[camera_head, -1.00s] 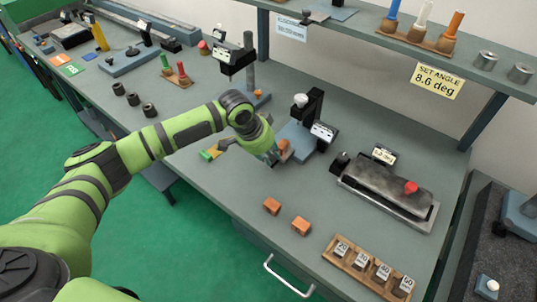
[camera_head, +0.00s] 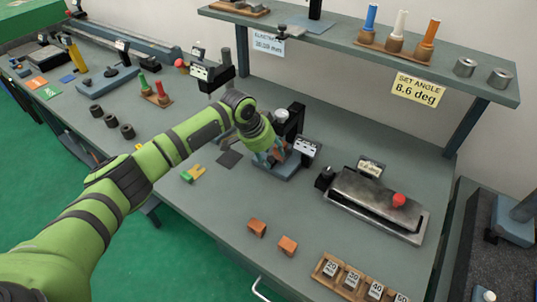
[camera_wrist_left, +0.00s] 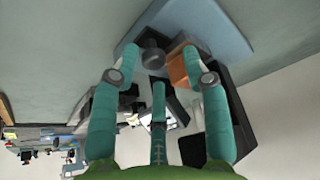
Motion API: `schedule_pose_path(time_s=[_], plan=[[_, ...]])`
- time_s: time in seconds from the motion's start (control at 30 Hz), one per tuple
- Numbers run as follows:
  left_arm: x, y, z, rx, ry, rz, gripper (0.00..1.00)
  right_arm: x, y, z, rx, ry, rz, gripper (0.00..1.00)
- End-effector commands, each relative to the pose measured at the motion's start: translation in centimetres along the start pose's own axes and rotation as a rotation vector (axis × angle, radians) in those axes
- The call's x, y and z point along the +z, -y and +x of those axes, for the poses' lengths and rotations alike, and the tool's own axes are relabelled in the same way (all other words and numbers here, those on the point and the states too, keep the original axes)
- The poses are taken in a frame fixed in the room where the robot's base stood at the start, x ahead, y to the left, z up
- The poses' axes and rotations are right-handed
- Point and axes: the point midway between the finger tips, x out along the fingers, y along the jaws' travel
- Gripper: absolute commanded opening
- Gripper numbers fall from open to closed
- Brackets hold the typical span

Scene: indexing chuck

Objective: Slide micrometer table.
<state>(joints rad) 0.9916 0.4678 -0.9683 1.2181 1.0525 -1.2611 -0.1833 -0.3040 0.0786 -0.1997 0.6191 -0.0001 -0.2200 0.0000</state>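A device with a blue base (camera_head: 287,172), black column (camera_head: 296,118), pale knob (camera_head: 282,115) and small display (camera_head: 306,147) stands at mid-bench. I take it for the micrometer table, though no label confirms this. My left gripper (camera_head: 272,158) is low over its base, partly hiding it. In the left wrist view the teal fingers (camera_wrist_left: 172,45) are spread apart. A dark round knob (camera_wrist_left: 152,56) lies between them, and an orange block (camera_wrist_left: 179,68) is close to the right finger. I cannot tell whether they touch. My right gripper is out of view.
A grey angle plate with a red knob (camera_head: 399,200) stands to the right. Two orange blocks (camera_head: 258,228) and a rack of numbered blocks (camera_head: 352,278) are at the front. A green-yellow piece (camera_head: 193,174) and a dark flat square (camera_head: 229,158) lie left of the device. A shelf (camera_head: 380,50) overhangs behind.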

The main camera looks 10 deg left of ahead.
Motion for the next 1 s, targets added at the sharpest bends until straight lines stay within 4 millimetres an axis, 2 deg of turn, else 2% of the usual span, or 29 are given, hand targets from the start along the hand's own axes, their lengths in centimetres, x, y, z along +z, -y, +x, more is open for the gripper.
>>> schedule_pose_path(time_s=[0.27, 0.37, 0.7, 0.83, 1.0], plan=[[0.2, 0.0, -0.5, 0.001, 0.004, -0.001, 0.46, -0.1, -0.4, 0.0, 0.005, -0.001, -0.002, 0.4], [0.1, 0.0, -1.8, 0.001, 0.003, 0.001, 0.46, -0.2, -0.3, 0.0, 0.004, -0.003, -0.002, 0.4], [-0.1, 0.0, -8.9, -0.001, 0.002, 0.002, 0.46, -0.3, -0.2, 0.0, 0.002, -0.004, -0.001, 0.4], [-0.1, 0.0, -10.7, 0.0, 0.002, 0.0, 0.46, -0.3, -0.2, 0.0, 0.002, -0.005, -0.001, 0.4], [-0.1, 0.0, -11.8, 0.001, 0.003, 0.001, 0.46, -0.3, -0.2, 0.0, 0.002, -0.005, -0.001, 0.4]])
